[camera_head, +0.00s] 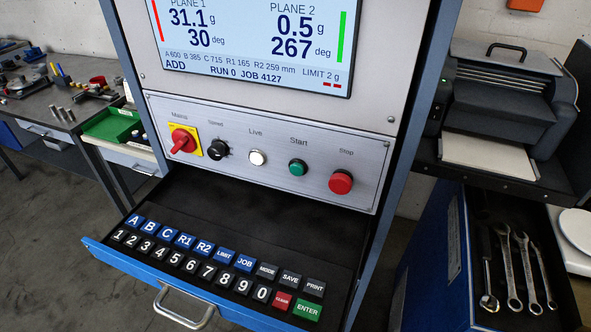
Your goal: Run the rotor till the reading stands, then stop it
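The balancing machine's screen (253,40) reads PLANE 1 at 31.1 g, 30 deg, with a red bar, and PLANE 2 at 0.5 g, 267 deg, with a green bar. Below these it shows ADD, RUN 0, JOB 4127 and LIMIT 2 g. On the grey panel (270,181) under it are the red Mains switch (182,141) on a yellow plate, a black knob (217,150), the pale Live lamp (257,157), the green Start button (298,167) and the red Stop button (341,182). The rotor and both of my grippers are out of view.
An open drawer (100,250) below the panel holds a keypad (212,262) and juts forward. At right, a printer (503,100) stands above a drawer of several wrenches (507,265). A workbench (40,105) with tools and a green tray (110,126) is at left.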

